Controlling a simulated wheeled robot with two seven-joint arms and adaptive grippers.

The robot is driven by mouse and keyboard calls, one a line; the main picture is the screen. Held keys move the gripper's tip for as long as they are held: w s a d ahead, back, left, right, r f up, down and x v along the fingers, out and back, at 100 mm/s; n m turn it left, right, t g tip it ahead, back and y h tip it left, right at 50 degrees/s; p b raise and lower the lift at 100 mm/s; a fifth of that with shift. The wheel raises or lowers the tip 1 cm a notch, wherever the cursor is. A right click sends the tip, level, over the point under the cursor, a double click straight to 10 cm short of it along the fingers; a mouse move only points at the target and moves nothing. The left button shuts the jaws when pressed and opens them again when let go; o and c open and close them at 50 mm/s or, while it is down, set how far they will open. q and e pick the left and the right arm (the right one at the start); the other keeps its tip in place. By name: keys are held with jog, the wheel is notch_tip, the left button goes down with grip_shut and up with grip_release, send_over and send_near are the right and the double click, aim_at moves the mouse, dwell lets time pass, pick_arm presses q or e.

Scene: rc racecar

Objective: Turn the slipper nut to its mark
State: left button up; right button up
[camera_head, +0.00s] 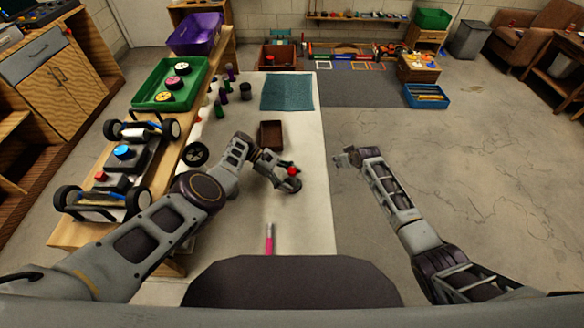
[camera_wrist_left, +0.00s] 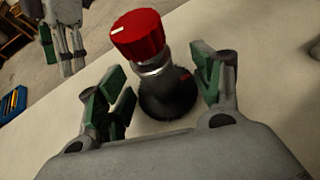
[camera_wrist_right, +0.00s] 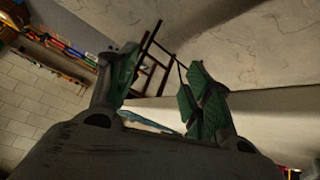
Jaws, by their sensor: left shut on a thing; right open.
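A red knob (camera_head: 291,171) with a white mark line, taken as the slipper nut, stands over the white tabletop. In the left wrist view the red knob (camera_wrist_left: 138,34) tops a silver shaft (camera_wrist_left: 160,75) on a round dark base (camera_wrist_left: 167,95). My left gripper (camera_head: 288,181) is shut on this piece, with its green-padded fingers on either side; the exact contact is hard to see. My right gripper (camera_head: 346,157) is open and empty, over the floor right of the table.
An RC car chassis (camera_head: 122,170) sits on a wooden bench at left. The white table (camera_head: 300,215) holds a brown tray (camera_head: 271,135), a teal mat (camera_head: 287,92), a black wheel (camera_head: 195,154) and a pink marker (camera_head: 269,240). A green tray (camera_head: 148,97) holds wheels. Floor at right is free.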

jog(key=w+a+r+n+y, duration=0.1)
jog(key=w+a+r, duration=0.15)
jog(key=r, duration=0.55)
jog(key=w+a+r+n, duration=0.15)
jog(key=w+r, duration=0.25)
jog(key=r, duration=0.4)
notch_tip(320, 180, up, 8)
jog(key=f+n+g+h, duration=0.1)
jog(key=n+g+h, duration=0.2)
jog(key=n+g, duration=0.9)
send_over(292, 170)
jog(key=shift+r+n+t, duration=0.15)
jog(key=shift+n+t, duration=0.9)
jog(key=shift+r+n+t, duration=0.1)
jog(key=shift+n+t, duration=0.9)
jog(key=shift+t, duration=0.05)
jog(key=shift+f, duration=0.1)
jog(key=shift+f, duration=5.95)
